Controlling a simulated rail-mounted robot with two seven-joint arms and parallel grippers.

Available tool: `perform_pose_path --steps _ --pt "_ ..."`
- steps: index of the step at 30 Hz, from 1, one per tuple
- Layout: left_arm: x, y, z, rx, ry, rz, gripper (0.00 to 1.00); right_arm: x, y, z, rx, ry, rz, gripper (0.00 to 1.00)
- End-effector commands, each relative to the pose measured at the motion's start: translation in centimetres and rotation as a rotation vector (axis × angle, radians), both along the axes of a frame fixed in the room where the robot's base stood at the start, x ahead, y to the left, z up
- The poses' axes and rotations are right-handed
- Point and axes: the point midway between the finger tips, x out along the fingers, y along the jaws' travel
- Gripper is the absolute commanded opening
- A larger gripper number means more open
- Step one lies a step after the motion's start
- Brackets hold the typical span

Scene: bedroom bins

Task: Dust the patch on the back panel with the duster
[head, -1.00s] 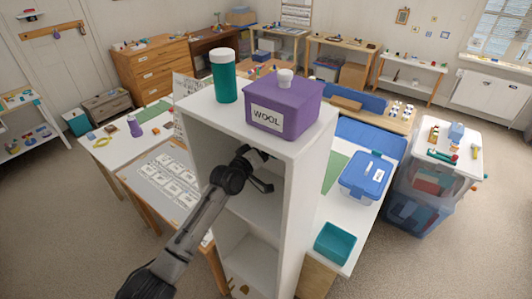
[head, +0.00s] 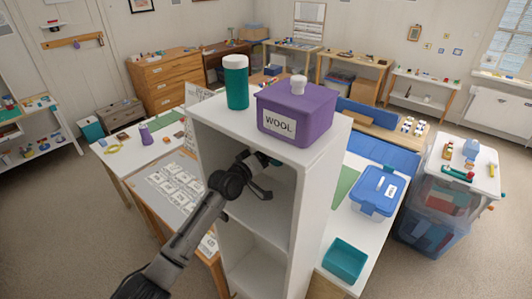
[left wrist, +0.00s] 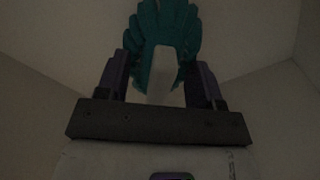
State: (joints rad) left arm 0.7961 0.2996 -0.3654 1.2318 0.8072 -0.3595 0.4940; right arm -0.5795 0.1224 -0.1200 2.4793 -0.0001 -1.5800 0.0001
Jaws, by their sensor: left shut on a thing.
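My left gripper (head: 264,178) is inside the upper compartment of the tall white shelf unit (head: 315,200). In the left wrist view, its two fingers (left wrist: 161,88) are shut on the duster, with teal feathers (left wrist: 163,30) and a pale handle (left wrist: 162,75). The feathers point away from the gripper, toward dim beige surfaces of the compartment. A small teal bit of the duster (head: 275,161) shows past the gripper in the head view. I cannot make out the patch on the back panel. My right gripper is in neither view.
On the shelf top stand a purple WOOL bin (head: 296,112) and a teal jar with a white lid (head: 236,82). Shelf sides and boards closely surround my left gripper. A blue lidded box (head: 376,190) and a teal tray (head: 345,260) are on the right-hand table.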

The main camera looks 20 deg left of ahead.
Motion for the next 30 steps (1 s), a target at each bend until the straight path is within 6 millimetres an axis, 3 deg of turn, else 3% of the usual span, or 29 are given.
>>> perform_pose_path --steps 1,12,30 --pt "-0.5 0.2 0.5 0.0 0.001 0.0 0.42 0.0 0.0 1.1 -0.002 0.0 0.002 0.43" --pt "-3.7 1.4 0.3 0.001 0.002 0.001 0.42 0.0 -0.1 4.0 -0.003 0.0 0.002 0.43" --pt "-4.7 1.7 0.0 0.0 0.001 0.001 0.42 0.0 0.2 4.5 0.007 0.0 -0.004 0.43"
